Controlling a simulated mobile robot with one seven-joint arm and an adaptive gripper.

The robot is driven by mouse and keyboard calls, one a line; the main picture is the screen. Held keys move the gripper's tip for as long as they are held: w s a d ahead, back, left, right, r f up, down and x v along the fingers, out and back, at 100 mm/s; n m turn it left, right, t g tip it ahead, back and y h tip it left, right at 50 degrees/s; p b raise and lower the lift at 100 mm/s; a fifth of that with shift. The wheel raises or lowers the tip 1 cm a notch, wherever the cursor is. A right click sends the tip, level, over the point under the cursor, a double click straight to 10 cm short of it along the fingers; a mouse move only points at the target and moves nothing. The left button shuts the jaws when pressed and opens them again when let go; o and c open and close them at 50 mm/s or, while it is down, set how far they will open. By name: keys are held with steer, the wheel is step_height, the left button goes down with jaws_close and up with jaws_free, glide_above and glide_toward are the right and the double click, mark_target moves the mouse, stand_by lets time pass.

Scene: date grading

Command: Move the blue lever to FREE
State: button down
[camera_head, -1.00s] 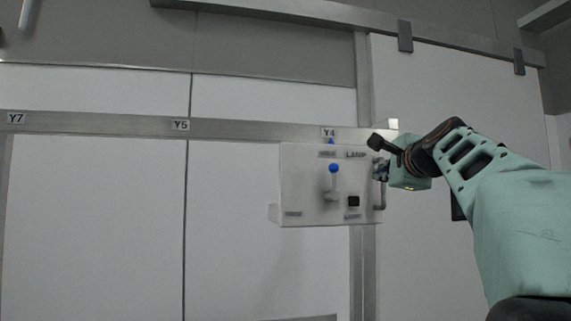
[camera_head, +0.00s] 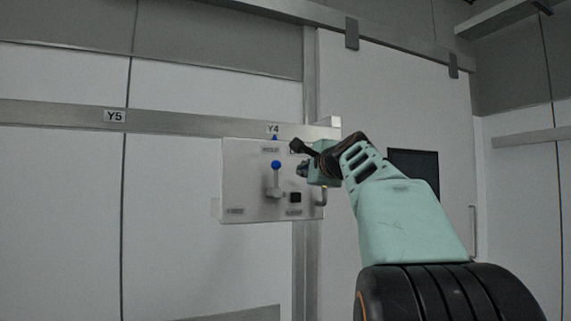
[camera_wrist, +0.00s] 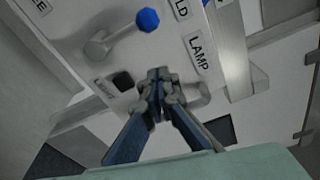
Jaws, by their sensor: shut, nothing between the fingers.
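The lever with a blue ball knob (camera_head: 276,165) stands upright on a white panel box (camera_head: 245,205), its knob toward the upper label. In the wrist view the blue knob (camera_wrist: 147,20) and grey arm lie up and left of my fingers, pointing toward a label ending in "LD". A label ending in "EE" (camera_wrist: 41,5), partly cut off, is at the top left; it sits low left on the panel in the head view (camera_head: 235,211). My gripper (camera_wrist: 158,76) is shut and empty, in front of the panel's right part, apart from the lever. In the head view my gripper (camera_head: 302,168) is right of the knob.
A black square button (camera_head: 295,197) sits low right of the lever. A bent handle or rod (camera_head: 321,195) is at the panel's right edge. A LAMP label (camera_wrist: 199,53) is near my fingers in the wrist view. The space left of the panel is clear.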

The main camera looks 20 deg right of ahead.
steer(key=w, duration=0.2)
steer(key=w+p, duration=0.1)
steer(key=w, duration=0.1)
steer(key=shift+a+r, duration=0.1)
steer(key=shift+r, duration=0.1)
steer(key=a, duration=0.1)
steer(key=a+p, duration=0.1)
steer(key=a, duration=0.1)
steer(key=shift+s+r, duration=0.1)
steer(key=shift+s, duration=0.3)
steer(key=shift+a, duration=0.1)
steer(key=shift+s, duration=0.1)
steer(key=shift+a+r+n+b, duration=0.15)
steer(key=shift+a+n+b, duration=0.2)
steer(key=shift+n+b, duration=0.15)
steer(key=a+f+n+b, duration=0.1)
steer(key=a+n+b, duration=0.1)
steer(key=n+b, duration=0.3)
steer(key=a+f+n+t+y+b, duration=0.1)
steer(key=a+f+n+b, duration=0.1)
steer(key=n+b, duration=0.3)
steer(key=a+f+n+t+b, duration=0.1)
steer(key=a+n+b, duration=0.3)
steer(key=n, duration=0.3)
steer(key=shift+s+a+f+y+b, duration=0.1)
steer(key=shift+a+f+y+b, duration=0.25)
steer(key=shift+b, duration=0.5)
